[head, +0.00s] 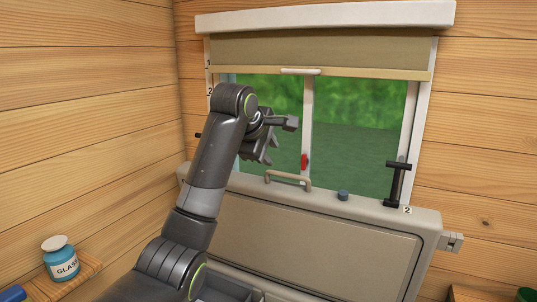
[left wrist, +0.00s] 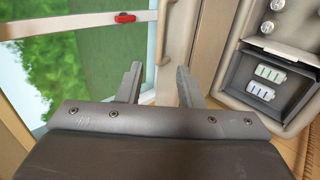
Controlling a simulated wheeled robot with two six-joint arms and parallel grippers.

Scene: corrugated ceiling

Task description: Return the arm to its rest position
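My left arm (head: 207,180) rises from the bottom of the head view and reaches up in front of the window. My left gripper (head: 279,138) is at its end, before the left pane and left of the red latch (head: 304,161). In the left wrist view the two fingers of the left gripper (left wrist: 158,88) stand apart with nothing seen between them. The gripper is open and empty. My right arm and gripper do not show in either view.
The window (head: 307,110) has a partly lowered blind (head: 320,52).

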